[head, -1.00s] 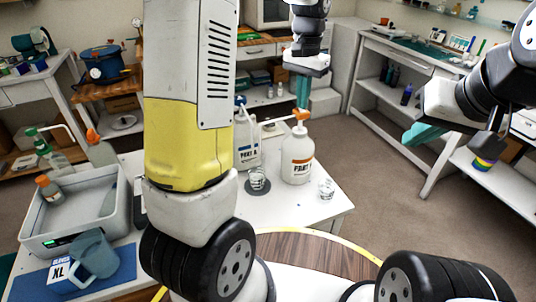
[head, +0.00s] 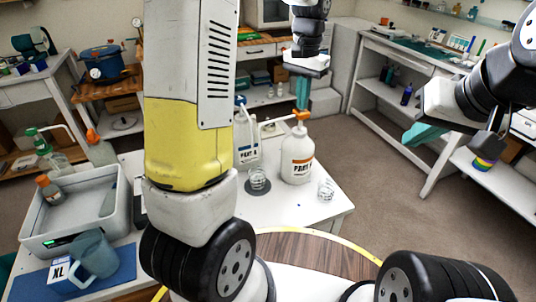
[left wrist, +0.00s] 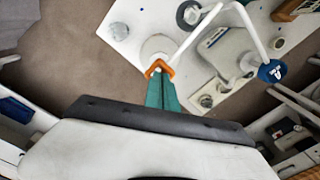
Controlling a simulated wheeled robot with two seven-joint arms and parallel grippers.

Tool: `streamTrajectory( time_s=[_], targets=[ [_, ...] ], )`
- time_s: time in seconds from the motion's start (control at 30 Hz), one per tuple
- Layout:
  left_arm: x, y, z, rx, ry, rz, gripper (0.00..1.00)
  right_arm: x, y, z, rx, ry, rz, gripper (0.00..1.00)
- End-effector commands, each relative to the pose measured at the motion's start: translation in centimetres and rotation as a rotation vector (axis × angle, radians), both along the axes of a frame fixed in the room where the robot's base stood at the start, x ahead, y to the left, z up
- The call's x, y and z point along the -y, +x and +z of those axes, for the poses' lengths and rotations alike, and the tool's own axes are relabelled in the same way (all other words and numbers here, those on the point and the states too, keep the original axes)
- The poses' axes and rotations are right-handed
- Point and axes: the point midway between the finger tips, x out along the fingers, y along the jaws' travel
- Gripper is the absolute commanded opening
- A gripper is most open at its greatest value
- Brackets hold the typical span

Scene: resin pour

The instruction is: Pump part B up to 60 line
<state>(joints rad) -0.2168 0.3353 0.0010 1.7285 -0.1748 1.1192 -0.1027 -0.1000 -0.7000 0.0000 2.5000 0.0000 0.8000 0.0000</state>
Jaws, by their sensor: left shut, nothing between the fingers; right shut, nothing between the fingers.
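The white part B bottle (head: 297,168) stands on the white table, with an orange pump head (head: 300,116) on top. My left gripper (head: 303,106), with teal fingers, is shut and empty, pointing down right at the pump head. In the left wrist view the fingertips (left wrist: 157,78) meet the orange pump head (left wrist: 160,68); I cannot tell whether they press on it. A clear cup (head: 258,178) stands on a dark round disc left of the bottle. Its lines and fill level are too small to read. My right gripper (head: 408,140) is shut, empty and off to the right.
The part A jug (head: 244,152) with a blue pump stands behind the cup. A second clear cup (head: 326,190) is near the table's right edge. Floor right of the table is clear.

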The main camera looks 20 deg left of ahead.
Motion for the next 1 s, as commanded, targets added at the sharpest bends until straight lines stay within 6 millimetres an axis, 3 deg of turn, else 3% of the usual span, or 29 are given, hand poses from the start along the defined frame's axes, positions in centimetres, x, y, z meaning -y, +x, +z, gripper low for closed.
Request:
streamTrajectory(
  time_s=[0.53, 1.0],
  targets=[
    [0.0, 0.0, 0.6, 0.002, -0.001, -0.001, 0.00, 0.0, 0.0, 0.0, 0.000, 0.000, 0.000, 0.00],
    [0.1, 0.0, 5.8, 0.002, -0.001, -0.001, 0.00, 0.0, 0.0, 0.0, 0.000, 0.000, 0.000, 0.00]
  ],
)
